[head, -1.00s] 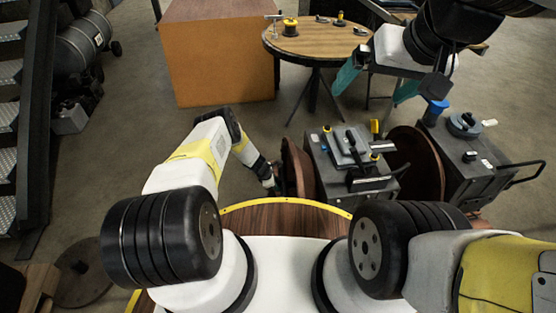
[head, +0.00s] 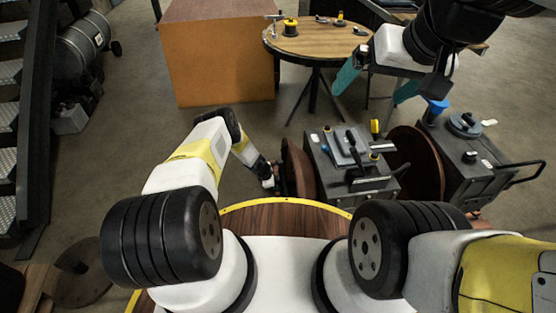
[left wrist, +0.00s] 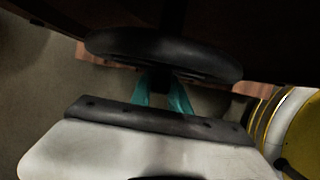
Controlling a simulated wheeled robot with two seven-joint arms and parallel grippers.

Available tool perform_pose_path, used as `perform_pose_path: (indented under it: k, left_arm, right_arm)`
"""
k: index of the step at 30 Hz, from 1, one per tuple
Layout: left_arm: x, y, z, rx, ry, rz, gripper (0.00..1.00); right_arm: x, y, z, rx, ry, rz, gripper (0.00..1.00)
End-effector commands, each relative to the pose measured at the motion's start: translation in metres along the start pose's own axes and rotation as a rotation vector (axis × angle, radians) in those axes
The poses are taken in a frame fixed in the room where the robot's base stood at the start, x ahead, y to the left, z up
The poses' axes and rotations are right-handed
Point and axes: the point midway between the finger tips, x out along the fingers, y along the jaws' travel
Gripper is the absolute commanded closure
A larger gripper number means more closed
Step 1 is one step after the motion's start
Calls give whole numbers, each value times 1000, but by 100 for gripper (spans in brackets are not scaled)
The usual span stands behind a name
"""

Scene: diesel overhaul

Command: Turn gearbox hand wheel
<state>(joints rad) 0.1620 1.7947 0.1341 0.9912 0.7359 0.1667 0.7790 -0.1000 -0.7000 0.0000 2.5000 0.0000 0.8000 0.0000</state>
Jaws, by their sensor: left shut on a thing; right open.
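The dark hand wheel (left wrist: 165,52) spans the upper middle of the left wrist view, its rim seen nearly edge-on. My left gripper (left wrist: 162,94) has its teal fingers at the wheel's near side, shut on it. The exact contact is in shadow. In the head view my left gripper (head: 271,183) is low beside the left end of the grey gearbox (head: 322,158), and the wheel cannot be made out there. My right gripper (head: 377,86) is open and empty, its teal fingers wide apart, above and behind the gearbox.
Reddish-brown discs (head: 415,160) stand at the gearbox's ends. A second grey machine (head: 470,160) with a black handle is at the right. A yellow-rimmed wooden surface (head: 285,218) lies in front of me. A round table (head: 312,48) with small items stands behind.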

Motion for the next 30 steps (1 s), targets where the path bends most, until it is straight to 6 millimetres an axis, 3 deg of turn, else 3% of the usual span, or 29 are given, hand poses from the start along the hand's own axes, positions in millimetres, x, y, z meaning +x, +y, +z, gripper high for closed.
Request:
perform_pose_path:
  k: [17, 30]
  left_arm:
    - [0, -1, -1, 9, -1, 36, 100]
    - [1, -8, -2, 94, -2, 255, 100]
  right_arm:
    - [0, 0, 0, 0, 0, 0, 0]
    - [0, 0, 0, 0, 0, 0, 0]
